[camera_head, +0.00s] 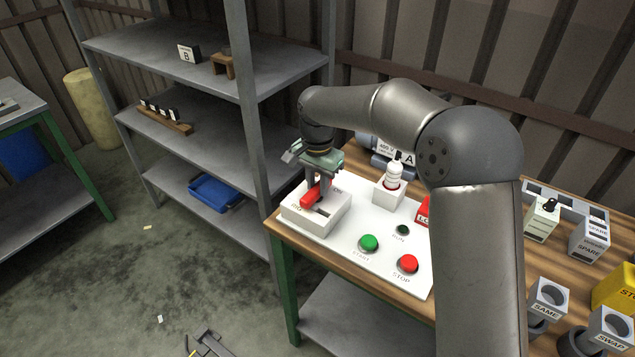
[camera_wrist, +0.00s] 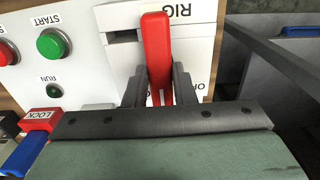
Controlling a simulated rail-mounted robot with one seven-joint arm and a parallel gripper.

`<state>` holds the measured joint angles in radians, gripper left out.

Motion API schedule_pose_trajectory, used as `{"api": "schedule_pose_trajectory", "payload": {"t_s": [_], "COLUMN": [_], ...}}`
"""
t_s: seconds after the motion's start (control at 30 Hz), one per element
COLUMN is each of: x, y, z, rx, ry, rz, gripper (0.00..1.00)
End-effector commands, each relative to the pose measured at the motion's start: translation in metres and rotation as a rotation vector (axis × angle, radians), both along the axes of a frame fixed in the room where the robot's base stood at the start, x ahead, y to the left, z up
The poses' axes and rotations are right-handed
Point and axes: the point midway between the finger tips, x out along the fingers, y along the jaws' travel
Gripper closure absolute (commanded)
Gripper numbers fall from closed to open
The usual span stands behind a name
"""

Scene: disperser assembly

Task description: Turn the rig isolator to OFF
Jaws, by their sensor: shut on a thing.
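The rig isolator is a white box (camera_head: 318,222) at the left end of the white control panel, with a red lever handle (camera_head: 309,199) on it. In the wrist view the red handle (camera_wrist: 157,50) stands between my gripper's fingers (camera_wrist: 158,88), which are shut on it. In the head view my gripper (camera_head: 318,192) reaches down onto the box from above. The box also shows in the wrist view (camera_wrist: 196,55) with the letters RIG upside down. The small position lettering beside the lever is partly hidden and I cannot read which position it is at.
The panel (camera_head: 385,260) carries a green START button (camera_head: 369,243), a red STOP button (camera_head: 408,263) and a dark RUN lamp (camera_head: 402,230). A red LOCK piece (camera_wrist: 41,119) is close to my gripper. A grey shelf (camera_head: 190,120) rises at left.

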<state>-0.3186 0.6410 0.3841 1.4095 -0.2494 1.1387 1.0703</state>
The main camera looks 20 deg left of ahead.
Motion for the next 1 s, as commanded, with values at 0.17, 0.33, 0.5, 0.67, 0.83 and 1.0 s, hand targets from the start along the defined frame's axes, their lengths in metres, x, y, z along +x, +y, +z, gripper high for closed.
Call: {"api": "schedule_pose_trajectory", "payload": {"t_s": [0.17,0.33,0.5,0.67,0.83,1.0], "x": [-0.0001,-0.0001,0.0002,0.0005,0.0005,0.0003], "y": [0.0,0.0008,0.0014,0.0017,0.0024,0.003], "z": [0.0005,0.0009,0.0012,0.0013,0.0014,0.0014], "rx": [-0.001,0.0,0.0,0.001,0.0,0.0], "ry": [0.0,0.001,0.0,0.0,0.0,0.0], "rz": [0.025,0.099,0.224,0.373,0.534,0.696], "gripper": [0.99,0.99,0.99,0.99,0.99,0.99]}}
